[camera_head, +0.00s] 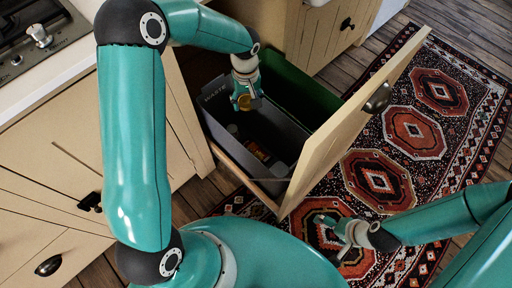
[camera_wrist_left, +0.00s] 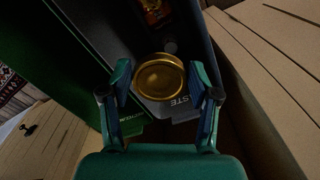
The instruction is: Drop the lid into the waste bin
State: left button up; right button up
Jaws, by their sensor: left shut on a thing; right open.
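The lid (camera_wrist_left: 160,78) is a round gold-coloured disc; it shows small in the head view (camera_head: 244,102). My left gripper (camera_head: 245,98) is shut on the lid, and its fingers stand either side of the lid in the left wrist view (camera_wrist_left: 162,88). It holds the lid over the dark grey waste bin (camera_head: 215,88), marked WASTE, near its labelled rim. The bin stands in a pulled-out drawer. A few items lie inside, one with an orange and yellow label (camera_head: 258,152). My right gripper (camera_head: 342,232) is open and empty, low at the right above the rug.
A green bin (camera_head: 290,82) stands in the drawer beside the waste bin. The tall drawer front (camera_head: 350,125) rises on the right with a dark handle (camera_head: 378,98). Cream cabinets and a hob (camera_head: 30,40) are at the left. The patterned rug (camera_head: 420,132) is clear.

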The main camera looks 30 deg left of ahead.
pick_arm(q)
jog(key=shift+f+b, duration=0.55)
jog(key=shift+f, duration=0.75)
jog(key=o, duration=0.8)
notch_tip(320, 180, up, 12)
